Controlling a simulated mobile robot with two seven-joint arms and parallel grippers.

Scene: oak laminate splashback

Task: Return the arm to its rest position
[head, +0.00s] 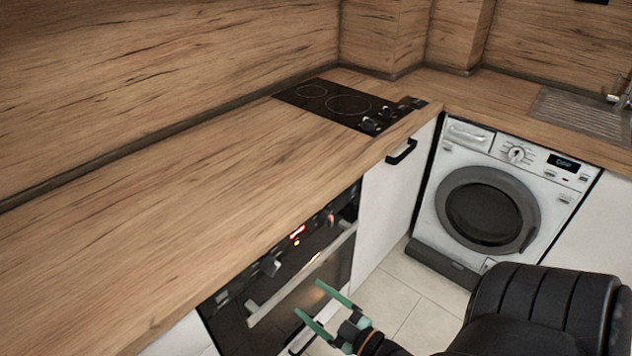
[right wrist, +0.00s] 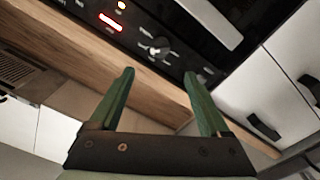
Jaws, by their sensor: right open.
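My right gripper (head: 308,303) has green fingers and is in front of the oven, near its long handle, in the head view. In the right wrist view the two green fingers (right wrist: 160,88) stand apart with nothing between them. Whether the fingertips touch the oven handle cannot be told from the head view. My black arm runs from the gripper toward the lower right of the head view. My left gripper is not in view.
The oven (head: 285,285) has lit controls and a closed door. The wooden countertop (head: 170,210) is bare up to the black hob (head: 340,105). A washing machine (head: 490,210) stands right of a white cabinet (head: 395,205). Tiled floor (head: 385,305) is open between.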

